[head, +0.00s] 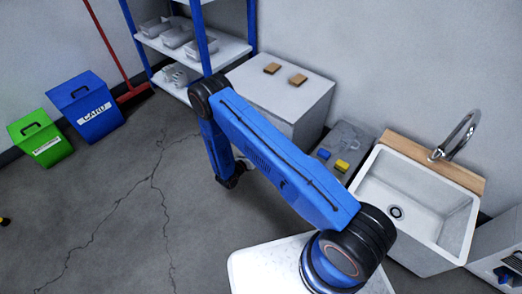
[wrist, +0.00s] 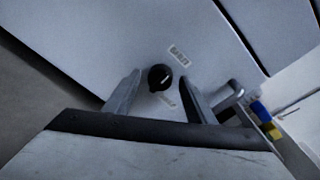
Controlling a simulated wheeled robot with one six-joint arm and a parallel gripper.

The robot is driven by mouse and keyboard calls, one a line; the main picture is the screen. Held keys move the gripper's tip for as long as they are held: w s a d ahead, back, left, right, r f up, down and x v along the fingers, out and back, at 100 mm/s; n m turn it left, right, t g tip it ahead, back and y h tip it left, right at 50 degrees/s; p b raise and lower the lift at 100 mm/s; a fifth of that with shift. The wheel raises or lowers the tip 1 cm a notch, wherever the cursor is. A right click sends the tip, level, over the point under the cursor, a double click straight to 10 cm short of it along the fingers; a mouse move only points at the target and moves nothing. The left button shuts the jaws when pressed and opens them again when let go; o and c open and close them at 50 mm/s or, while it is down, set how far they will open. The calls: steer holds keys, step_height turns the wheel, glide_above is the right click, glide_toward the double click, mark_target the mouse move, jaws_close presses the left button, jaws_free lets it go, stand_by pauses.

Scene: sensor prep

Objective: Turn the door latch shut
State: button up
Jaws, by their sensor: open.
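The door latch is a round black knob (wrist: 160,77) with a pale pointer line, on a pale grey panel (wrist: 90,45) in the wrist view. Small printed labels sit above right of and below it. My gripper (wrist: 159,80) is open, one finger to each side of the knob in the picture. I cannot tell whether either finger touches it. A grey bar handle (wrist: 232,97) shows right of the right finger. In the head view my arm reaches down in front of the white cabinet (head: 280,88); the knob and my fingers are hidden there.
A white sink (head: 415,205), a grey surface with a blue block (head: 323,153) and yellow block (head: 342,165), and a shelf rack (head: 195,45) stand nearby. Green (head: 40,140) and blue (head: 88,108) bins are at left. The floor between is clear.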

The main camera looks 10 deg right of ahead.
steer(key=v, duration=1.7)
steer(key=shift+s+a, duration=0.1)
steer(key=s+d+r+m+g+y, duration=0.1)
steer(key=s+d+r+m+g, duration=0.15)
steer(key=d+r+m, duration=0.65)
steer(key=s+d+r+m+g+y, duration=0.15)
steer(key=r+g, duration=0.25)
steer(key=r, duration=1.1)
steer(key=s+d+r+m+g+y, duration=0.1)
steer(key=d+r+m+g, duration=0.45)
steer(key=r, duration=0.65)
steer(key=s+d+r+m+t+y, duration=0.1)
steer(key=s+d+r+m+y, duration=0.1)
steer(key=s+d+r+m, duration=0.3)
steer(key=s+d+r+m+t+y, duration=0.1)
steer(key=s+r+m+y, duration=0.2)
steer(key=s+r, duration=0.4)
steer(key=s+r+m+t+y, duration=0.2)
steer(key=s+r+m, duration=0.2)
steer(key=s, duration=0.4)
steer(key=s+r+m+t+y, duration=0.3)
steer(key=s+r+m, duration=0.1)
steer(key=s, duration=0.4)
steer(key=shift+a, duration=0.35)
